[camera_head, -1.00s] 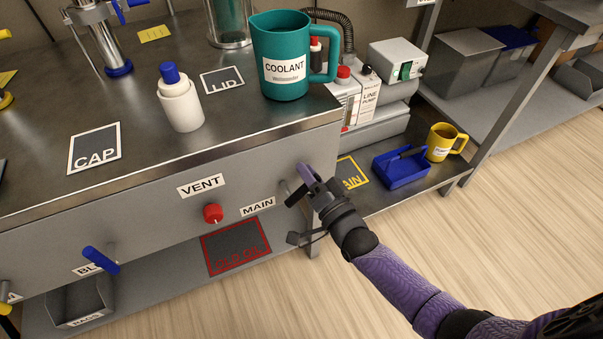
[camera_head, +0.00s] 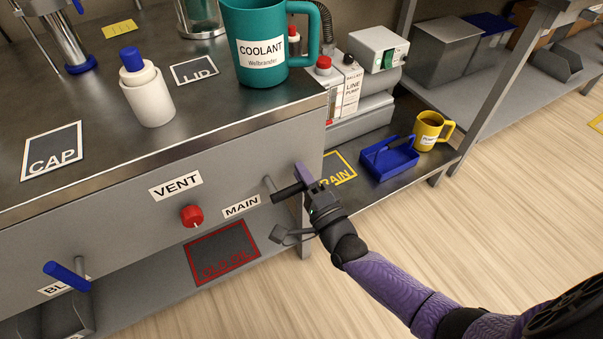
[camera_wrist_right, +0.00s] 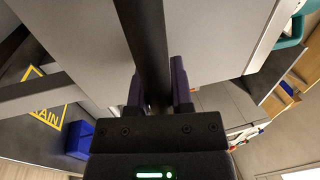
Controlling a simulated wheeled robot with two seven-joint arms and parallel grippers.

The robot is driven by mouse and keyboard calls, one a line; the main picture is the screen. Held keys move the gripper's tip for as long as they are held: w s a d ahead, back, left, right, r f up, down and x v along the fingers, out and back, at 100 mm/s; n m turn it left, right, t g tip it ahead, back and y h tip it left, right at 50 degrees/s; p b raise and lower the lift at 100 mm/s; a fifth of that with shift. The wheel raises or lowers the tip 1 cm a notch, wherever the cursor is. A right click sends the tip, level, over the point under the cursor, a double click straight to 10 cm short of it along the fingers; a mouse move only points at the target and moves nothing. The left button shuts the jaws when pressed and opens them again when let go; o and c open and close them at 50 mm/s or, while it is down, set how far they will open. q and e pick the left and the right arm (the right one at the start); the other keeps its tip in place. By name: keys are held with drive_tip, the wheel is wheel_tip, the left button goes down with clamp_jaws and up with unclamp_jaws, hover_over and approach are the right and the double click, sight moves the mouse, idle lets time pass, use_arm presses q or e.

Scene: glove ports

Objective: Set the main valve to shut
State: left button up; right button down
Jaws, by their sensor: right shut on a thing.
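The main valve is a black bar handle (camera_head: 286,193) on a short metal stem (camera_head: 268,184) at the bench front's right end, beside the MAIN label (camera_head: 241,206). In the head view the bar lies near level, slightly higher at its right end. My right gripper (camera_head: 304,181) is shut on the bar's right part, which its fingers partly hide. In the right wrist view the handle (camera_wrist_right: 145,40) runs between the two fingers of the gripper (camera_wrist_right: 158,88). My left gripper is not in view.
A red VENT knob (camera_head: 192,216) and a blue-handled valve (camera_head: 66,275) sit left on the same front panel. The coolant jug (camera_head: 262,75) and white bottle (camera_head: 149,97) stand on the bench. A blue tray (camera_head: 388,163) and yellow mug (camera_head: 428,132) sit on the low shelf at right.

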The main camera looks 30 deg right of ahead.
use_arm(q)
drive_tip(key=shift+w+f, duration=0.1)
use_arm(e)
drive_tip(key=shift+f, duration=0.15)
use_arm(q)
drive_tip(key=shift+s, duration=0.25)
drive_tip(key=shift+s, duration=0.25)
use_arm(e)
drive_tip(key=c, duration=0.5)
unclamp_jaws()
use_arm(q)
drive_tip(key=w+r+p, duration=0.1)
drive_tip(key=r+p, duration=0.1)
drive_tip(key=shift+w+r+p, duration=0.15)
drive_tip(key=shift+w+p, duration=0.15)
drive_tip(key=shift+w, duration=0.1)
use_arm(e)
drive_tip(key=s+f, duration=0.2)
drive_tip(key=s, duration=0.8)
drive_tip(key=shift+d, duration=0.15)
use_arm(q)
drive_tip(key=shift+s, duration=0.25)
use_arm(e)
drive_tip(key=shift+w, duration=0.1)
